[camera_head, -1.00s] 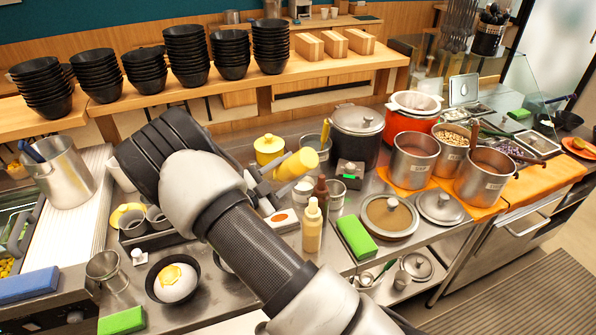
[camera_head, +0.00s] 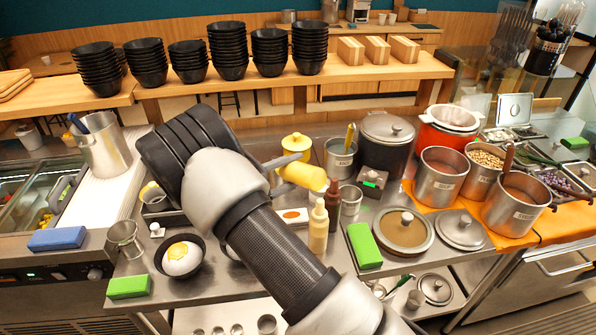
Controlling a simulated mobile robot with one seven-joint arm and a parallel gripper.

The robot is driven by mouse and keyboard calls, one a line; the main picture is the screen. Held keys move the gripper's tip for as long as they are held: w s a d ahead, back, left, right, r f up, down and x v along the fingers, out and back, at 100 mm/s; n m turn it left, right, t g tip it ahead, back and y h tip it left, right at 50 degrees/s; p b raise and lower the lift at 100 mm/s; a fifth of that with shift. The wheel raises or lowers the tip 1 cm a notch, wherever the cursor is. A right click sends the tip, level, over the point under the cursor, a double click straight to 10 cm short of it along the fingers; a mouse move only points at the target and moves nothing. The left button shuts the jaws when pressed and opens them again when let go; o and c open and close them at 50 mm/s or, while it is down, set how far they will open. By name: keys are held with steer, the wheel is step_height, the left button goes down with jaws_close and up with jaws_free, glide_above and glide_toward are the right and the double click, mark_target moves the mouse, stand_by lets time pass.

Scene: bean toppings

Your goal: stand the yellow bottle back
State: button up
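My gripper (camera_head: 277,170) is at the end of the large arm over the counter. It is shut on a yellow bottle (camera_head: 304,176), which lies nearly sideways in the air with its end pointing right. Below it on the counter stands a pale yellow squeeze bottle (camera_head: 318,228) with a pointed nozzle. A dark brown bottle (camera_head: 333,201) stands just behind that one. The wrist partly hides the finger bases and the counter behind.
A steel cup (camera_head: 350,200), a yellow lidded pot (camera_head: 296,146) and a green sponge (camera_head: 364,245) are close by. A lidded pan (camera_head: 402,231) stands to the right. A bowl (camera_head: 180,256) is at the left front. Black bowl stacks (camera_head: 228,50) line the back shelf.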

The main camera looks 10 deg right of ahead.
mark_target(286, 168)
steer(key=a+m, duration=0.1)
steer(key=r+m, duration=0.1)
steer(key=m, duration=0.1)
steer(key=s+a+r+m, duration=0.1)
steer(key=m, duration=0.1)
steer(key=shift+s+a+r+t+y, duration=0.1)
steer(key=shift+a+r+t+y, duration=0.05)
steer(key=shift+a+t+y, duration=0.2)
steer(key=shift+s+a+r+m, duration=0.15)
steer(key=shift+a+r+m, duration=0.05)
steer(key=shift+m, duration=0.6)
steer(key=shift+f+m, duration=0.15)
steer(key=shift+m, duration=0.55)
steer(key=f+m+b, duration=0.1)
steer(key=b, duration=0.2)
steer(key=m+b, duration=0.4)
steer(key=b, duration=0.4)
steer(key=shift+d+t, duration=0.1)
steer(key=shift+t, duration=0.25)
steer(key=m+b, duration=0.4)
steer(key=m, duration=0.1)
steer(key=shift+r, duration=0.15)
steer(key=shift+r+m+t+b, duration=0.2)
steer(key=shift+m+t+b, duration=0.1)
steer(key=shift+m+b, duration=0.75)
steer(key=shift+r+m, duration=0.25)
steer(key=shift+m, duration=0.1)
